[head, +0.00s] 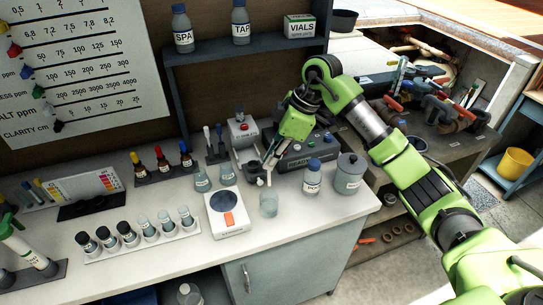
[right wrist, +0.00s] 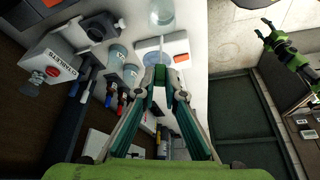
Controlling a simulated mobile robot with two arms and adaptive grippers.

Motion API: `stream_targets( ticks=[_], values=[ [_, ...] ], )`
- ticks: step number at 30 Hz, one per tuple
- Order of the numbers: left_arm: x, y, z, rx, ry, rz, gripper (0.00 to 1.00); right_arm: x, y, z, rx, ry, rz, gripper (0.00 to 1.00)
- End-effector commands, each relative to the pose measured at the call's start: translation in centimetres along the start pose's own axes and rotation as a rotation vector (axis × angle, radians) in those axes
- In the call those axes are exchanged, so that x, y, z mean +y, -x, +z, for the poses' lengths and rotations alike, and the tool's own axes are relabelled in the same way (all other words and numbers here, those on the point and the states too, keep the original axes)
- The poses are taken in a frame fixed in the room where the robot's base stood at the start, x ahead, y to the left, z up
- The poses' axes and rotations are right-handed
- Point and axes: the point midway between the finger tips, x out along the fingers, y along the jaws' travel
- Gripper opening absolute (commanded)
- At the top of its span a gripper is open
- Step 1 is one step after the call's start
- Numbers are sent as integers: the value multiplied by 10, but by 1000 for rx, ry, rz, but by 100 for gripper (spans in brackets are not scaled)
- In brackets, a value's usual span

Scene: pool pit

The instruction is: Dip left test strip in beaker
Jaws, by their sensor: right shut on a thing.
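My right gripper (head: 270,163) is shut on a thin pale test strip (head: 269,178) and points down over the bench. In the right wrist view the strip (right wrist: 161,45) sticks out past the closed fingertips (right wrist: 160,78). A clear glass beaker (head: 268,206) stands on the white bench just below the strip, right of the scale. The strip's lower end seems to be above the beaker's rim; I cannot tell if it is inside. My left gripper (right wrist: 264,30) shows small at the right of the wrist view, apart from the bench, with its fingers apart.
A scale (head: 227,224) stands left of the beaker, and a white bottle (head: 312,181) and a grey canister (head: 349,174) stand right of it. Two more beakers (head: 202,181) stand behind the scale. Several vials (head: 129,236) sit in a rack at left. The bench's front edge is close.

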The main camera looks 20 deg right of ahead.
Motion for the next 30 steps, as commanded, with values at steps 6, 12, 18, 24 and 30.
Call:
stream_targets(
  ticks=[6,12,18,24,30],
  values=[
    [-1,-9,1,0,0,-2,44,0,-9,4,0,-6,1,0],
    [-2,-25,3,0,0,-2,44,0,-24,10,0,-5,0,0],
    [-1,-43,4,-1,0,-2,44,0,-41,18,0,-5,0,0],
    [-1,-48,5,-1,-1,-2,44,0,-55,24,-1,-5,0,0],
    [-1,-56,6,-1,-1,-2,44,0,-72,31,-2,-5,-1,0]
  ],
)
